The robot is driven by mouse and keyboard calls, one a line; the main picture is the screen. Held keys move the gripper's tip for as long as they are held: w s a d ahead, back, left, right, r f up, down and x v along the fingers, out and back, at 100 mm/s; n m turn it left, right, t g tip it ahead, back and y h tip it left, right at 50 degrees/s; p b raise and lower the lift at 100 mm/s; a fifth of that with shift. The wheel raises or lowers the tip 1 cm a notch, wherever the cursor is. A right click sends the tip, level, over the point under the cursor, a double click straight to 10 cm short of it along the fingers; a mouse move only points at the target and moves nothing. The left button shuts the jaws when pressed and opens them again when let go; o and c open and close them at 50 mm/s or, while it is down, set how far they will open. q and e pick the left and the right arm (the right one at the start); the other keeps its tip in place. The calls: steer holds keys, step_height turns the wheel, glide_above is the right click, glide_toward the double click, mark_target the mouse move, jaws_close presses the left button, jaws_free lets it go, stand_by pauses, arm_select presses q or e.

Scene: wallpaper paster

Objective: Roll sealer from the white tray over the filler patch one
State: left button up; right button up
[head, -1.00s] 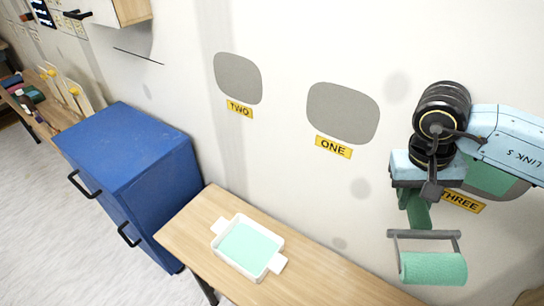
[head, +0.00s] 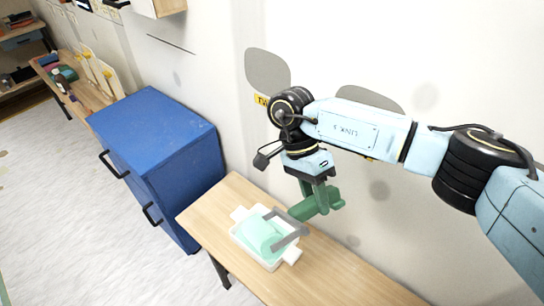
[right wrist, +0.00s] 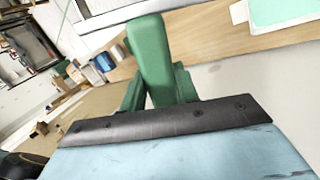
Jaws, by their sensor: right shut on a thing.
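My right gripper (head: 318,198) is shut on the green handle of the paint roller (head: 262,233), above the wooden table. The roller's mint sleeve is over the white tray (head: 243,251), which holds mint sealer; I cannot tell how firmly it touches. In the right wrist view the green handle (right wrist: 150,55) stands between the fingers, and the tray's corner (right wrist: 240,12) shows at top right. Filler patch one (head: 370,97), grey on the wall, is mostly hidden behind my right arm, and its label is covered. My left gripper is out of view.
Grey filler patch two (head: 267,68) is left of patch one, its yellow label (head: 260,100) partly covered. A blue cabinet (head: 155,140) stands left of the wooden table (head: 335,275). The table's right part is clear.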

mark_target(284, 214)
steer(key=a+m+g+y, duration=0.1)
steer(key=a+m, duration=0.1)
steer(key=m, duration=0.1)
steer(key=a+r+m+g+y+p, duration=0.1)
steer(key=a+m+y, duration=0.1)
steer(key=s+a+m+g+y, duration=0.1)
steer(key=a+m+g+y, duration=0.1)
steer(key=m, duration=0.1)
steer(key=shift+r+m+p, duration=0.15)
steer(key=shift+m+p, duration=0.15)
step_height(284, 214, up, 7)
steer(key=w+a+m+t+y+p, duration=0.1)
steer(key=m+t+y+p, duration=0.1)
steer(key=m+t+y, duration=0.4)
steer(key=w+a+m+t+y+p, duration=0.1)
steer(key=m+t+y+p, duration=0.2)
steer(key=m+t+y, duration=0.4)
steer(key=m+t, duration=0.7)
steer(key=m, duration=0.4)
steer(key=shift+w+a+f+p, duration=0.2)
steer(key=shift+w+a+p, duration=0.1)
steer(key=shift+w+a, duration=0.1)
steer(key=shift+s, duration=0.1)
